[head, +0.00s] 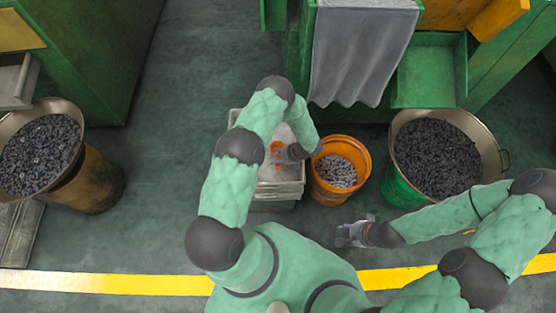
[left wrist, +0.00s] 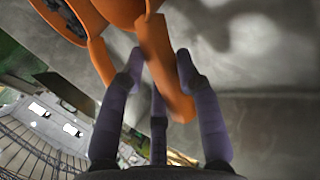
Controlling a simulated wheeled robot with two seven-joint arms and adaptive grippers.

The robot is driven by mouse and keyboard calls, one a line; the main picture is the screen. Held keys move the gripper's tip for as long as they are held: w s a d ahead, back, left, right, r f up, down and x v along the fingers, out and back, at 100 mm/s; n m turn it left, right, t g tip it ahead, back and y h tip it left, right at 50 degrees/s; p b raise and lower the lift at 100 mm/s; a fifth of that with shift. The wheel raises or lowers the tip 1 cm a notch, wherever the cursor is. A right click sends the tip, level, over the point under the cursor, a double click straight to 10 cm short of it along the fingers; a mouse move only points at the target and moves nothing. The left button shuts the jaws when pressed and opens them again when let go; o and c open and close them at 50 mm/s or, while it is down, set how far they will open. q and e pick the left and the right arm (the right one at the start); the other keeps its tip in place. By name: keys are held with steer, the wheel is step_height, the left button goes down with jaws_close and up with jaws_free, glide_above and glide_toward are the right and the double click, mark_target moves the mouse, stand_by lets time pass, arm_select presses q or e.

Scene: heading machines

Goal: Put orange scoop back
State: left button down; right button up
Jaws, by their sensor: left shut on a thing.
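In the left wrist view, the orange scoop (left wrist: 160,52) has its handle between the purple fingers of my left gripper (left wrist: 160,80), which is shut on it. In the head view, my left gripper (head: 282,153) is over the grey bin (head: 285,189), and small orange parts of the scoop (head: 276,147) show there. The arm hides much of the bin, and I cannot tell whether the scoop touches it. My right gripper (head: 347,235) is over the floor, below the orange bucket, apart from the scoop. Its fingers are too small to judge.
An orange bucket (head: 314,185) of small metal parts stands just right of the grey bin. A wide pan (head: 492,155) of dark parts is further right, another pan (head: 73,112) at far left. Green machines (head: 432,75) stand behind. The floor (head: 165,150) left of the bin is clear.

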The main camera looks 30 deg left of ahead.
arm_select(q)
steer(key=shift+f, duration=0.2)
steer(key=c, duration=0.9)
jaws_free()
steer(key=shift+r, duration=0.15)
